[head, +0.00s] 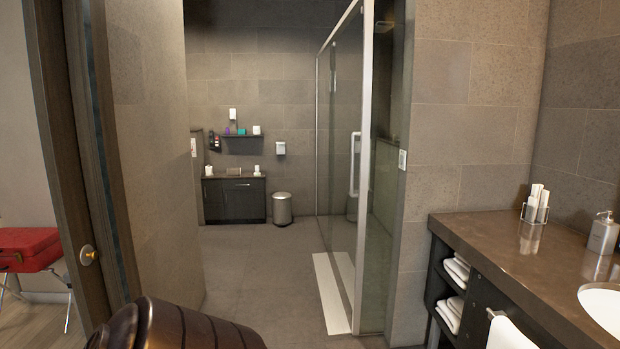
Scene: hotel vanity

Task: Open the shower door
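The glass shower door (341,120) stands ahead, right of the middle of the head view, in a silver frame. A pale vertical bar handle (354,163) is on it, near the frame's upright (364,170). The glass is seen at a steep angle, and I cannot tell whether the door is fully closed. Neither of my grippers is in view.
A white strip (330,292) lies on the floor along the shower. The tiled floor (245,260) ahead is clear. A doorway edge and wall (150,150) bound the left; a vanity counter (500,237) juts in on the right. A bin (282,208) stands at the back.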

